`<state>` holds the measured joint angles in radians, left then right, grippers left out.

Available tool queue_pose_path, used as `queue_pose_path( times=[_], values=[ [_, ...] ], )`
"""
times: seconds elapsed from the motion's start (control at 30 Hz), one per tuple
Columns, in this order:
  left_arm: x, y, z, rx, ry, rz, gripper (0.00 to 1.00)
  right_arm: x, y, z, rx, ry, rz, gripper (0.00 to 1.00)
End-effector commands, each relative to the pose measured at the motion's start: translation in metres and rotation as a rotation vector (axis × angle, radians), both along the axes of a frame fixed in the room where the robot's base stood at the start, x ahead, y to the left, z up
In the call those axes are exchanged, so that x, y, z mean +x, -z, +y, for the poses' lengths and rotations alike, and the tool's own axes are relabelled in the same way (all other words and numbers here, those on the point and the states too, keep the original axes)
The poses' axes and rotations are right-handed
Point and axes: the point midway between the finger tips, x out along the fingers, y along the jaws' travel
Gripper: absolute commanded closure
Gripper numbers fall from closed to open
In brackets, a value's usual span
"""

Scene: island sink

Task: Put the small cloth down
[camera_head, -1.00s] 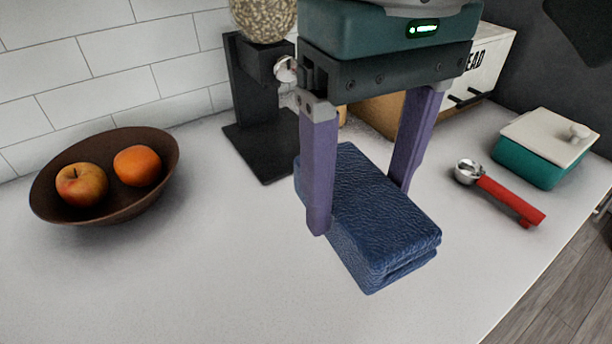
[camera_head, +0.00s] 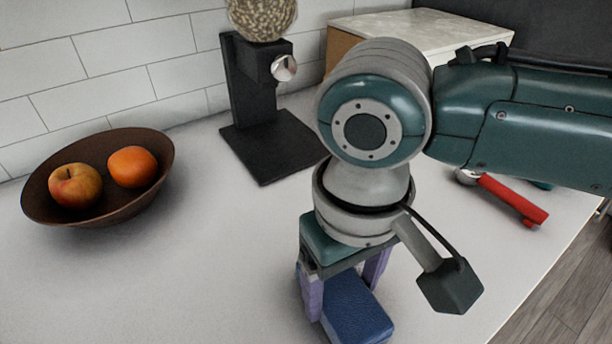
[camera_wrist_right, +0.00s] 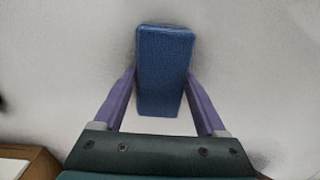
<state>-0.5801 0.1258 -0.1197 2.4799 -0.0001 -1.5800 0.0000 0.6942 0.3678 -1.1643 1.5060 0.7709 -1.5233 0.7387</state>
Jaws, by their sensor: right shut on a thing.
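The small cloth (camera_head: 358,310) is a dark blue, folded, textured block. It is low over the white counter at the bottom of the head view, partly hidden by my right gripper. My right gripper (camera_head: 340,292) points down with its purple fingers on either side of the cloth. In the right wrist view the cloth (camera_wrist_right: 165,70) sits between the fingertips of the right gripper (camera_wrist_right: 162,85), which is shut on it. I cannot tell whether the cloth touches the counter. My left gripper is not in view.
A brown bowl (camera_head: 140,203) with an apple (camera_head: 75,186) and an orange (camera_head: 133,167) stands at left. A dark grinder (camera_head: 252,90) stands at the back. A red-handled tool (camera_head: 512,197) lies at right near the counter edge. The counter (camera_head: 200,270) is clear at front left.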

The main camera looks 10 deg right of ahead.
Motion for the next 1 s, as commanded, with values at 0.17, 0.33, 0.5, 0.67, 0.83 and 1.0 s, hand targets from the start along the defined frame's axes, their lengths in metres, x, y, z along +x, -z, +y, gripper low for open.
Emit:
queue_pose_path(
  times=[0.17, 0.33, 0.5, 0.67, 0.83, 1.0],
  values=[
    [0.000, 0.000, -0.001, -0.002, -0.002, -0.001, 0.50, 0.000, 0.000, 0.000, 0.000, 0.001, 0.000, 0.15],
    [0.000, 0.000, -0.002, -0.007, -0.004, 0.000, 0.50, 0.000, 0.000, 0.000, 0.000, 0.001, 0.000, 0.00],
    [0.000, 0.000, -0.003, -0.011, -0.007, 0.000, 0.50, 0.000, 0.000, 0.000, 0.000, 0.001, 0.000, 0.00],
    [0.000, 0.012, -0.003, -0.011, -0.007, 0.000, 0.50, 0.001, 0.006, 0.000, -0.001, 0.000, -0.001, 0.00],
    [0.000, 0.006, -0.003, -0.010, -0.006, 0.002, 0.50, 0.001, -0.026, 0.001, 0.003, 0.000, -0.003, 0.00],
    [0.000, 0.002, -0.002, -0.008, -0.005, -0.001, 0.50, 0.001, -0.063, 0.001, 0.003, 0.001, -0.002, 0.00]
  ],
)
